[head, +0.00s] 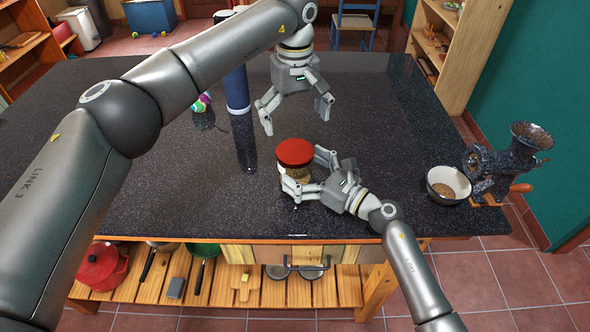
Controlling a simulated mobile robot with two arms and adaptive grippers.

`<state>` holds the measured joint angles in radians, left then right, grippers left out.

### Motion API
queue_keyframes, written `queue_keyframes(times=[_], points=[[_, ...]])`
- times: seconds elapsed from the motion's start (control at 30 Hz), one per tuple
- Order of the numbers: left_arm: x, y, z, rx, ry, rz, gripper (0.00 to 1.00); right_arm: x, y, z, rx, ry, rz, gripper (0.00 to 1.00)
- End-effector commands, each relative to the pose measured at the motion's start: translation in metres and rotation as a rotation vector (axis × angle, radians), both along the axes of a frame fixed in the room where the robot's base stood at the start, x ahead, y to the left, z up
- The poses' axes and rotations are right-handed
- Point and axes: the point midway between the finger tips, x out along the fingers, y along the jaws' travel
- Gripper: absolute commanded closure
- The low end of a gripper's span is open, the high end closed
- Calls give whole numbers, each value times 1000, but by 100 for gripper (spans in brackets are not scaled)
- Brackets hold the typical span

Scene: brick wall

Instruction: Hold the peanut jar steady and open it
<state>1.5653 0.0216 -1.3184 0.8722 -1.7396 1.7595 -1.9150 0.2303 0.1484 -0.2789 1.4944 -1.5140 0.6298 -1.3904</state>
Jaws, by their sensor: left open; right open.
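The peanut jar (292,174) stands upright on the dark countertop, near its front edge. Its red lid (295,153) is on top. My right gripper (302,172) is open, low at the jar, with one finger in front of it and the other at its right side; whether they touch it I cannot tell. My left gripper (296,114) is open and empty, pointing down above and behind the lid, apart from it. The jar's lower part is partly hidden by the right gripper.
A blue cylinder (237,90) stands left of my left gripper, with a colourful object (202,103) beside it. A white-rimmed bowl (448,185) and a grinder (505,163) are at the right edge. The countertop (380,110) between is clear.

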Motion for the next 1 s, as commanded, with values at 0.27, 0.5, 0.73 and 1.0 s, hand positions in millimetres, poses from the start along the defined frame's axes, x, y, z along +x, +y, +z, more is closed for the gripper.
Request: queue_keyframes(times=[0.27,0.5,0.73,1.0], points=[[0,0,0,0,0,0,0,15,18,0,1,1,-1,2],[0,0,0,0,0,0,0,16,20,0,0,0,0,2],[0,0,0,0,0,0,0,16,19,0,1,1,0,25],[0,0,0,0,0,0,0,16,19,0,1,1,0,60]])
